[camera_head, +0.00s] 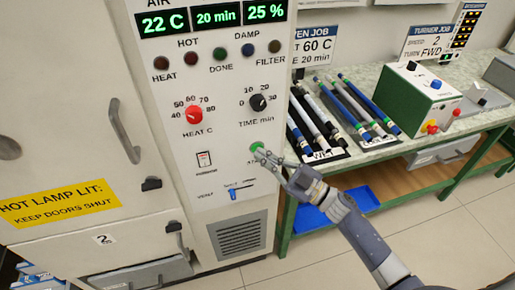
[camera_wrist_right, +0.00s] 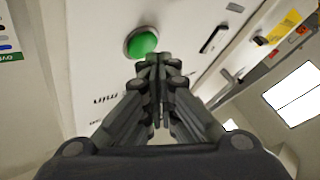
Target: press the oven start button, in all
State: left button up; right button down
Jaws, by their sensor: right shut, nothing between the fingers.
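The green start button (camera_head: 257,147) is on the cream oven control panel (camera_head: 225,115), below the black time knob (camera_head: 258,102). Its label is mostly hidden by my gripper. It also shows in the right wrist view as a green dome in a dark ring (camera_wrist_right: 143,45). My right gripper (camera_head: 259,154) is shut and empty, with its fingertips at the button's lower right edge. In the right wrist view the fingertips (camera_wrist_right: 158,62) lie just below the button; I cannot tell whether they touch it. My left gripper is not in view.
The panel also has a red heat knob (camera_head: 194,114), a rocker switch (camera_head: 204,160) and a blue vent slider (camera_head: 233,193). Displays read 22 C, 20 min and 25 %. Right of the oven, a bench (camera_head: 400,155) bears several rods and a green control box (camera_head: 415,98).

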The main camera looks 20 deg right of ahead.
jog(key=shift+w, duration=0.25)
jog(key=shift+w, duration=0.4)
dwell(0.5)
jog(key=shift+s, duration=0.1)
jog(key=shift+s+p, duration=0.3)
jog(key=shift+s, duration=0.45)
jog(key=s+p, duration=0.2)
jog(key=s, duration=0.3)
jog(key=shift+d, duration=0.1)
dwell(0.3)
dwell(0.6)
